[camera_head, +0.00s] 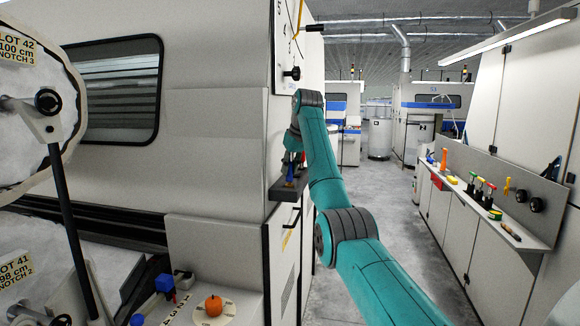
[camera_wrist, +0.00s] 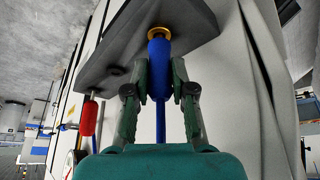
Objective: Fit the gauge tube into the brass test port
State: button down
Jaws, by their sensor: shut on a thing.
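My gripper (camera_wrist: 160,80) is shut on a blue tube (camera_wrist: 157,54), which I take for the gauge tube. Its wide blue part sits between the two fingers, and a thinner blue stem runs back between them toward the palm. The tube's far end meets a brass ring (camera_wrist: 159,33), apparently the test port, on a dark grey shelf (camera_wrist: 105,60). How deep the end sits in the ring cannot be told. In the head view the blue tube (camera_head: 290,173) shows small above the shelf (camera_head: 286,192), with my gripper partly hidden behind my arm.
A red-handled item (camera_wrist: 89,117) stands beside the tube on the same shelf. A dark hole (camera_wrist: 116,70) shows in the shelf. The cream machine panel (camera_head: 215,145) is close by. A tool bench (camera_head: 490,210) stands right, beyond a clear aisle.

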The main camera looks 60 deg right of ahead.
jog(key=shift+f, duration=0.55)
jog(key=c, duration=0.9)
grip_release()
notch_tip(320, 180, up, 10)
dwell(0.4)
